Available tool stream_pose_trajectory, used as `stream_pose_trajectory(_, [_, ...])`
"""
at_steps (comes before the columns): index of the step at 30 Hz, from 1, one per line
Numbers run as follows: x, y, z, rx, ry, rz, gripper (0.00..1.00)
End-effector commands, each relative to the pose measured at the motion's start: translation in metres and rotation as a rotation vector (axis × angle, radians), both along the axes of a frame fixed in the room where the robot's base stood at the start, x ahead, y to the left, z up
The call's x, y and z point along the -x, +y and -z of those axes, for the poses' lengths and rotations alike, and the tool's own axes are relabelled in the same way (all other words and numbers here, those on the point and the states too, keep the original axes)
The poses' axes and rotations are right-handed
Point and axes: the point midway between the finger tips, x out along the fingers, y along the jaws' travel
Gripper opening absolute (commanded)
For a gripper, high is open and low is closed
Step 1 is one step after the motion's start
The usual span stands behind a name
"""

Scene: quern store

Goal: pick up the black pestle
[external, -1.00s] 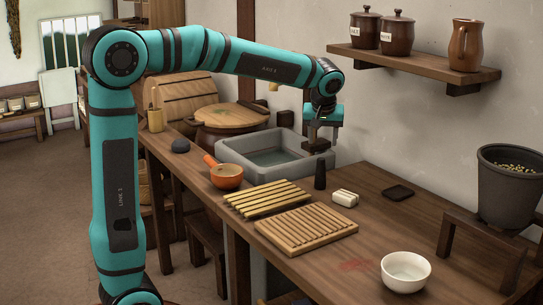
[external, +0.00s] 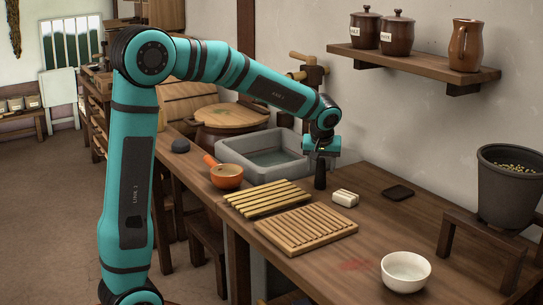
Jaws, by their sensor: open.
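The black pestle (external: 320,177) stands upright on the wooden worktop, close to the near right corner of the grey stone basin. My gripper (external: 320,158) points down at the pestle's upper end and is open. The teal gripper body hides the top of the pestle. The fingers are too small and dark to tell whether they are around the pestle or just above it, or whether they touch it.
The grey basin (external: 228,156) is left of the pestle. A slatted yellow rack (external: 268,198), a ribbed wooden board (external: 306,229) and a white block (external: 345,198) lie nearby. An orange pan (external: 227,177), a dark flat pad (external: 398,192) and a white bowl (external: 405,271) stand further off.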

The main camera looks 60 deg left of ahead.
Motion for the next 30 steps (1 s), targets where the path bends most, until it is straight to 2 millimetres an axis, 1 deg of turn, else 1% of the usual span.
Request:
stream_pose_trajectory(1, [-0.001, 0.002, 0.005, 0.000, 0.001, 0.000, 0.52])
stream_pose_trajectory(3, [-0.002, 0.003, 0.009, -0.001, 0.001, 0.000, 0.52])
stream_pose_trajectory(9, [-0.002, 0.003, 0.009, 0.000, 0.000, 0.000, 0.52])
stream_pose_trajectory(11, [-0.002, 0.003, 0.009, 0.000, 0.000, 0.000, 0.43])
stream_pose_trajectory(15, [-0.002, 0.003, 0.009, 0.000, 0.000, 0.000, 0.15])
stream_pose_trajectory(17, [-0.002, 0.003, 0.009, 0.000, 0.000, 0.000, 0.04])
stream_pose_trajectory(26, [-0.002, 0.003, 0.008, -0.001, -0.001, 0.000, 0.04])
stream_pose_trajectory(30, [-0.003, 0.003, -0.002, 0.000, -0.003, 0.000, 0.04])
